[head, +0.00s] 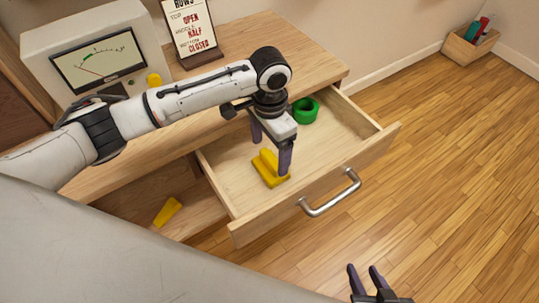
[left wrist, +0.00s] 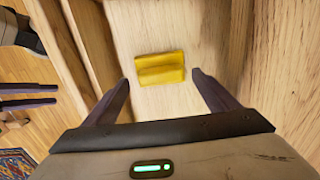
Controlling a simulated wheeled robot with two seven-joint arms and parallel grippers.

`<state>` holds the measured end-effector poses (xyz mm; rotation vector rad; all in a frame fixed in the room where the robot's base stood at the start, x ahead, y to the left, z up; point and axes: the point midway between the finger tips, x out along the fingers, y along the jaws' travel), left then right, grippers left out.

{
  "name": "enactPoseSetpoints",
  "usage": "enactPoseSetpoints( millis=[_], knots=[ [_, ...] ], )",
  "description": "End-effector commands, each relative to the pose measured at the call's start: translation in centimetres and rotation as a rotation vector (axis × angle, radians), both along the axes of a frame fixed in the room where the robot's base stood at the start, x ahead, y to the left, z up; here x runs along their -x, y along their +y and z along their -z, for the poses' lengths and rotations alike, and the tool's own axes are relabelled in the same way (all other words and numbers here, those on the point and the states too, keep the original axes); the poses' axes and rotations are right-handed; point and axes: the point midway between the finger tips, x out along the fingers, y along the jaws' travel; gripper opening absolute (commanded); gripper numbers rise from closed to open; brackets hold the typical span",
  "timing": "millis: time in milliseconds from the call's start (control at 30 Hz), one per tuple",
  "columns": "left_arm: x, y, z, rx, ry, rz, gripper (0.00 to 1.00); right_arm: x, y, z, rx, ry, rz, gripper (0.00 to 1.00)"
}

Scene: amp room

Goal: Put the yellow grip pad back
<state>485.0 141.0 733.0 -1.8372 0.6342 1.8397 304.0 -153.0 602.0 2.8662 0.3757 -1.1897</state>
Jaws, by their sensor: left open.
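A yellow pad with a raised ridge (head: 270,170), which looks like the grip pad, lies on the floor of the open drawer (head: 330,190). It also shows in the left wrist view (left wrist: 160,68), lying ahead of and between my fingertips. My left gripper (head: 271,157) reaches down into the drawer above the pad, open, its fingers on either side with gaps and not holding it. One finger hides part of the pad in the head view. My right gripper (head: 364,268) is low at the bottom edge, open and empty, away from the drawer.
A green ring (head: 305,110) lies at the drawer's back. Another yellow piece (head: 167,212) lies in the lower compartment at left. A meter box (head: 95,60) and a sign (head: 190,35) reading top open, middle half, bottom closed stand on top.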

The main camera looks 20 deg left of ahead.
Motion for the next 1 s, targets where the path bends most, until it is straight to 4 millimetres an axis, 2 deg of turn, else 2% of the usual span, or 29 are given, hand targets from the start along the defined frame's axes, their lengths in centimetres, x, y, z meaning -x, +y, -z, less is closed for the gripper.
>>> enactPoseSetpoints(
  millis=[33,200,400,567,1000],
  knots=[
    [-0.1,0.0,-1.5,0.002,-0.005,0.0,0.81,0.0,0.0,-0.3,-0.001,0.0,0.001,0.34],
    [-0.1,0.0,-5.0,0.001,-0.003,0.0,0.81,0.1,-0.1,-0.6,-0.001,0.002,0.004,0.34],
    [0.0,0.0,-7.5,0.001,-0.001,0.0,0.81,0.1,-0.3,-0.6,0.001,0.004,0.008,0.34],
    [0.0,0.0,-8.1,0.001,-0.001,0.0,0.81,0.2,-0.4,-0.4,0.002,0.007,0.009,0.34],
    [0.0,0.0,-8.1,0.0,0.0,-0.001,0.81,0.3,-0.5,-0.3,0.005,0.009,0.008,0.34]
  ],
)
